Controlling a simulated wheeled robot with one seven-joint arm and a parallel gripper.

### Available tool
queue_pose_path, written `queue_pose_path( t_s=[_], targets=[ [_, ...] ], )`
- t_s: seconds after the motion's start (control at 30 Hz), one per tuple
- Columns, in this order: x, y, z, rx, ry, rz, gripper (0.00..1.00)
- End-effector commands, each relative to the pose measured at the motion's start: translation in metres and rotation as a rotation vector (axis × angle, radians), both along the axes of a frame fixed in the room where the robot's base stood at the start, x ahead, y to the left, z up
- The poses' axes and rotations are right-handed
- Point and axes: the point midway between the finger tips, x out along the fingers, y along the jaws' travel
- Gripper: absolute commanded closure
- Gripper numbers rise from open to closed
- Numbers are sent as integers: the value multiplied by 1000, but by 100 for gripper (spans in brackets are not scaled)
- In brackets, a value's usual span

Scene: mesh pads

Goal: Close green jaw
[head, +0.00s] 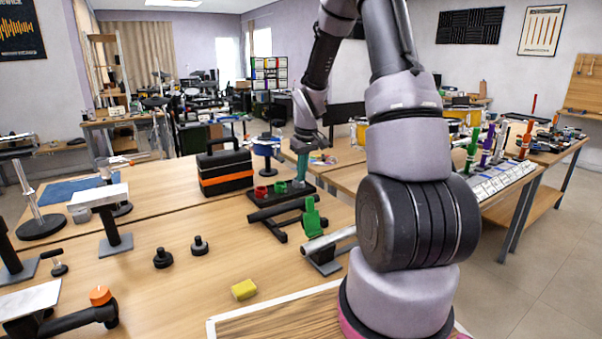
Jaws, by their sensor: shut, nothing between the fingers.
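A bright green upright piece (311,215), which looks like the green jaw, stands near the middle of the wooden table, next to a silver tube (328,240) on a dark stand. Its joint to that stand is too small to make out. My gripper (302,172) points down behind and above the green piece, over the far side of a dark rack. Its teal fingers are together with nothing seen between them, and it appears apart from the green piece. My arm hides part of the table to the right.
The dark rack (262,201) holds a red cup (261,191) and a green cup (280,187). A black case with an orange band (226,180) stands to its left. A yellow block (244,290) and black knobs (162,258) lie in front. Open tabletop lies between them.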

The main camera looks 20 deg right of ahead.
Motion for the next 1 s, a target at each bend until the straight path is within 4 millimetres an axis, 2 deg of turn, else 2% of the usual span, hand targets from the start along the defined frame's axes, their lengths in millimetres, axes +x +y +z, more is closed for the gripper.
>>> queue_pose_path(
  t_s=[0.1,0.3,0.4,0.6,1.0],
  targets=[
    [3,1,-28,1,5,0,100],
    [10,3,-69,0,3,0,100],
    [-7,-2,-62,0,0,-3,100],
    [-25,-5,-59,-2,1,-3,100],
    [-28,-6,-58,-2,0,-2,100]
  ],
)
